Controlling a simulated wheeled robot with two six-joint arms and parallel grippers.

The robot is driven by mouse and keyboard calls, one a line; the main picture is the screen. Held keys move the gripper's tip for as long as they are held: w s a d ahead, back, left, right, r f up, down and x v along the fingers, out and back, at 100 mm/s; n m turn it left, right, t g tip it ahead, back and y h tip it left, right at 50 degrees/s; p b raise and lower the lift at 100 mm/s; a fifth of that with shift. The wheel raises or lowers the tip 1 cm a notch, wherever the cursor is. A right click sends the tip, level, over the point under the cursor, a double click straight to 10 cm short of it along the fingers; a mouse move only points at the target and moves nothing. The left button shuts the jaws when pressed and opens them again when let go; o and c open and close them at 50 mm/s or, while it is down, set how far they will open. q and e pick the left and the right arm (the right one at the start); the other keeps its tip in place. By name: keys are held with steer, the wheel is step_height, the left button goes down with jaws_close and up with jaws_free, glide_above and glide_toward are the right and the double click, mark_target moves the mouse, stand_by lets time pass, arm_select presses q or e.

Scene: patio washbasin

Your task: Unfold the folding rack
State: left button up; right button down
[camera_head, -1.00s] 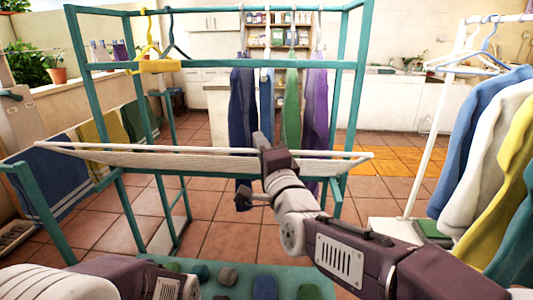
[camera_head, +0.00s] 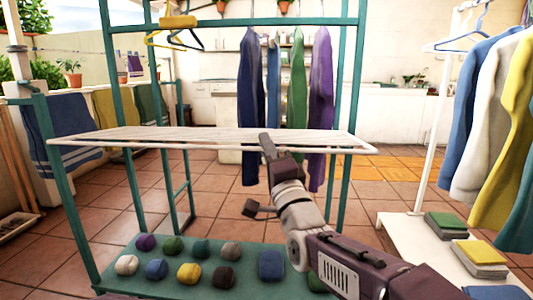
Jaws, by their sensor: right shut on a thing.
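The folding rack (camera_head: 200,136) is a white slatted panel across the teal frame (camera_head: 358,80). It lies out nearly level, seen at a shallow angle from slightly above, with its long front bar towards me. My right gripper (camera_head: 267,146) is at the right-of-middle part of this front bar and is shut on it. The fingertips partly cover the bar, so the exact contact is hidden. My left gripper is not in view.
A teal lower shelf (camera_head: 215,258) holds several rolled cloths. Garments (camera_head: 319,100) hang behind the rack. A white clothes rail (camera_head: 437,120) with garments stands at right, over folded cloths (camera_head: 446,222). Striped towel (camera_head: 60,130) hangs at left. Tiled floor (camera_head: 360,230) is partly clear.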

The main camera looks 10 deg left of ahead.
steer(key=shift+s+r, duration=0.1)
steer(key=shift+s, duration=0.05)
steer(key=c, duration=1.9)
jaws_free()
steer(key=shift+o, duration=0.5)
steer(key=shift+s+r, duration=0.1)
steer(key=shift+s, duration=0.05)
steer(key=shift+f, duration=0.2)
